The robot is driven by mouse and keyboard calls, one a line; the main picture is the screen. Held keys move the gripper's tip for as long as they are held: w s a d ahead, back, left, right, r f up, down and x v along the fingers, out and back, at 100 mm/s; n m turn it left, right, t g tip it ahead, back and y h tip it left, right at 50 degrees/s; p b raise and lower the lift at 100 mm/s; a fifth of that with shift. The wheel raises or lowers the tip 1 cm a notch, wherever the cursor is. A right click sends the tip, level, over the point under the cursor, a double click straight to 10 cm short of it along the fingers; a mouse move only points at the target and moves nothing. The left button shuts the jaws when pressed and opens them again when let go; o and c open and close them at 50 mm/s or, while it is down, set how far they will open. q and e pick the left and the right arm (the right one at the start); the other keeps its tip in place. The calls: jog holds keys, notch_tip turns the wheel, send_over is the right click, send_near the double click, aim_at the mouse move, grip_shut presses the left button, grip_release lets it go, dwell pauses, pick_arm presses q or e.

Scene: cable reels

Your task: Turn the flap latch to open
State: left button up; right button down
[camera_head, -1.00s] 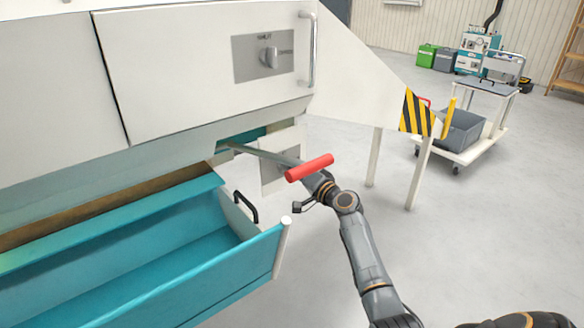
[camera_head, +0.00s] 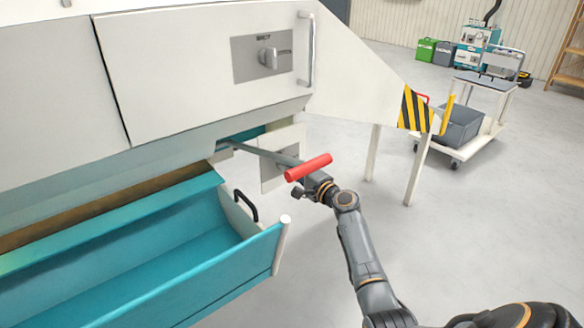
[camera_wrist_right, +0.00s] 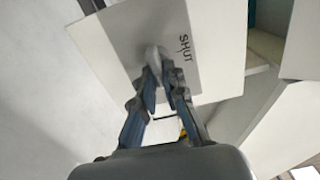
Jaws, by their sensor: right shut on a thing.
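The flap latch is a pale grey knob (camera_wrist_right: 155,56) on a plate (camera_wrist_right: 120,40) in the right wrist view. The word SHUT is printed beside it. My right gripper (camera_wrist_right: 160,78) is shut on this knob, with one finger on each side. In the head view the white plate (camera_head: 272,178) stands under the machine body, and a red bar (camera_head: 308,167) hides much of my right gripper there. My left gripper is not in view.
A second knob (camera_head: 268,57) sits on the upper door beside a vertical handle (camera_head: 312,50). An open teal bin (camera_head: 250,262) with a black handle (camera_head: 246,206) lies left of my arm. A cart (camera_head: 460,140) stands back right. The floor to the right is mostly clear.

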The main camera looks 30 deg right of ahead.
jog(key=shift+w+r, duration=0.1)
jog(key=shift+r, duration=0.2)
jog(key=c, duration=1.4)
grip_release()
jog(key=s, duration=1.2)
jog(key=shift+d+f, duration=0.25)
jog(key=shift+d, duration=0.2)
